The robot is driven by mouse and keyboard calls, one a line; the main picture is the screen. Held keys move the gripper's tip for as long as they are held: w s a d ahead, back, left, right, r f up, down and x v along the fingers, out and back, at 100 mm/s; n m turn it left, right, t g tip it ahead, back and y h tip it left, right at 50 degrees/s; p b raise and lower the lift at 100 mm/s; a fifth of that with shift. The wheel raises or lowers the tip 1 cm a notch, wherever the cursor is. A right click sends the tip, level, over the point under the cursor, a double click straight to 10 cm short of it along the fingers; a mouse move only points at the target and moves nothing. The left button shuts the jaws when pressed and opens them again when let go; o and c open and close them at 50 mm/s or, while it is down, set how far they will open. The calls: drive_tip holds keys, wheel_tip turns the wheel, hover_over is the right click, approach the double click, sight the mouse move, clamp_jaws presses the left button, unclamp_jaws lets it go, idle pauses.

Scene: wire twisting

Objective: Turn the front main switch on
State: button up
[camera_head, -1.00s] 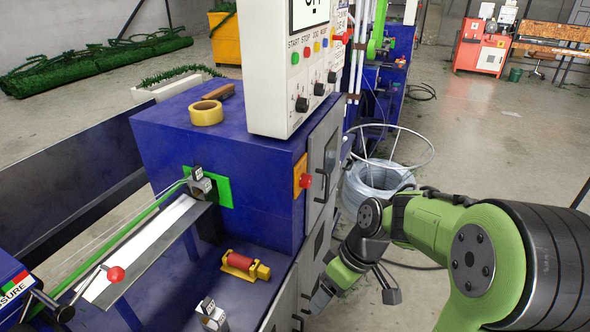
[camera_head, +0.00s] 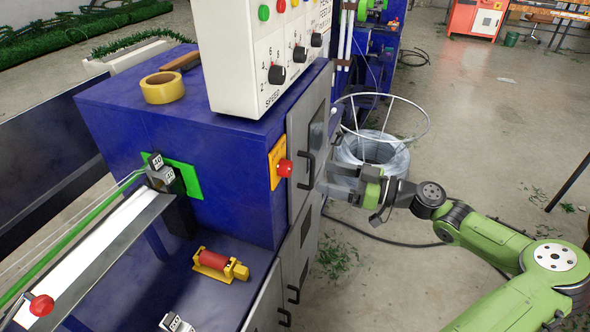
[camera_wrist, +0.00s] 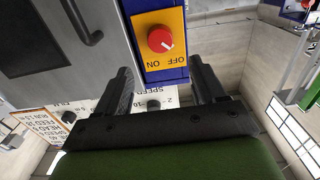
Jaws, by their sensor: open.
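The front main switch is a red knob (camera_head: 284,168) on a yellow plate (camera_head: 276,160) at the front corner of the blue machine. In the wrist view the red knob (camera_wrist: 160,39) sits on its yellow plate above the "OFF" and "ON" lettering, which appears upside down. A white mark on the knob points toward the lower right, on the OFF side. My gripper (camera_head: 338,182) is in front of the grey cabinet door, right of the switch. In the wrist view my gripper (camera_wrist: 158,80) is open and empty, its dark fingers short of the knob and to either side of it.
Grey doors with black handles (camera_head: 305,170) are beside the switch. A white control panel (camera_head: 265,50) overhangs above it. A wire coil (camera_head: 372,150) stands on the floor behind my gripper. A red and yellow roller (camera_head: 220,264) sits on the blue bench.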

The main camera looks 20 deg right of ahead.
sight(291, 169)
drive_tip(key=x, duration=0.9)
drive_tip(key=shift+f+b, duration=0.1)
drive_tip(key=shift+b, duration=0.2)
drive_tip(key=c, duration=1)
drive_tip(key=shift+m, duration=0.3)
drive_tip(key=m+p, duration=0.3)
drive_tip(key=shift+m, duration=0.4)
drive_tip(key=m+p, duration=0.4)
drive_tip(key=shift+w+m, duration=0.1)
drive_tip(key=shift+m, duration=0.2)
drive_tip(key=m+p, duration=0.4)
drive_tip(key=m, duration=0.1)
drive_tip(key=shift+d, duration=0.1)
drive_tip(key=shift+f+m+p, duration=0.2)
drive_tip(key=shift+m+p, duration=1.05)
drive_tip(key=shift+m, duration=0.75)
